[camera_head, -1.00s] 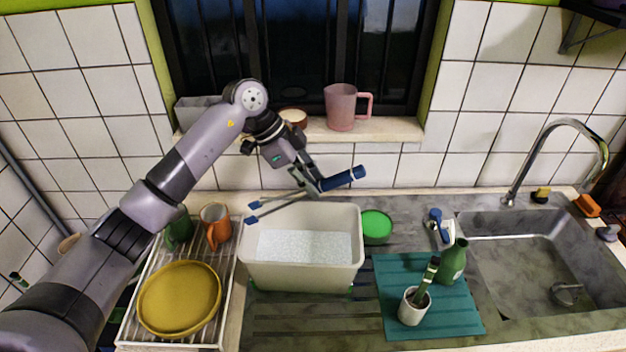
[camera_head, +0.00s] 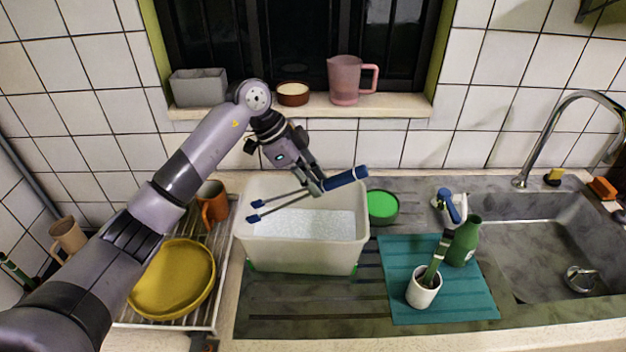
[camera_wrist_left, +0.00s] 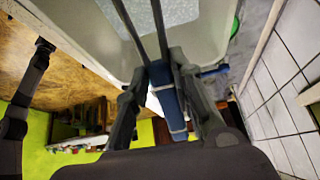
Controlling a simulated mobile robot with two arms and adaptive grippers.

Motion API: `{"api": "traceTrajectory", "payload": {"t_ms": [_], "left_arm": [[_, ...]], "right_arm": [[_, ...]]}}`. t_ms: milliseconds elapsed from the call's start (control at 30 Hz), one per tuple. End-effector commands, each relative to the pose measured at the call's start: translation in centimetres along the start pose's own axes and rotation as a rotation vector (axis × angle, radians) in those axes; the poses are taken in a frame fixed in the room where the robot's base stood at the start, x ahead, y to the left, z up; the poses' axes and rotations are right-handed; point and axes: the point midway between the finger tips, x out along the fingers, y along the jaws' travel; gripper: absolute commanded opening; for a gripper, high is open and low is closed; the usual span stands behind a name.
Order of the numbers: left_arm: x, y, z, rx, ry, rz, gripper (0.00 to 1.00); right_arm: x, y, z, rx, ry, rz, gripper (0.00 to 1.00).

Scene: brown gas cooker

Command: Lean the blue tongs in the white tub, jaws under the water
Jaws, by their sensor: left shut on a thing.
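The white tub (camera_head: 300,257) stands on the counter with pale, rippled water (camera_head: 310,224) in it. My left gripper (camera_head: 317,187) is shut on the blue tongs near their blue handle (camera_head: 346,178). The tongs lie nearly level above the tub, sloping slightly down to the left. Their two grey arms are spread, with blue jaws (camera_head: 254,211) over the tub's left part, seemingly above the water. In the left wrist view, the blue handle (camera_wrist_left: 168,104) sits between my gripper's fingers (camera_wrist_left: 165,85). My right gripper is not in view.
A green-topped round bowl (camera_head: 382,206) stands right of the tub. A teal mat (camera_head: 400,262) holds a white cup (camera_head: 422,291) and a green bottle (camera_head: 464,243). A rack with a yellow plate (camera_head: 172,280) is at left. The sink (camera_head: 530,240) is at right.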

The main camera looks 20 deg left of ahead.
Motion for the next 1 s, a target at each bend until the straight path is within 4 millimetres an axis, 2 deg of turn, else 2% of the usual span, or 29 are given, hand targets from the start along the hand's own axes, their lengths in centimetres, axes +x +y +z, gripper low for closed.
{"api": "traceTrajectory", "payload": {"t_ms": [33,1000], "left_arm": [[0.7,0.0,0.5,-0.001,-0.003,0.001,0.00],[7.6,0.3,5.0,-0.004,-0.011,0.002,0.00]], "right_arm": [[0.7,0.0,0.1,0.000,0.000,0.000,0.73],[3.8,-0.1,0.4,-0.001,0.000,0.000,0.73]]}}
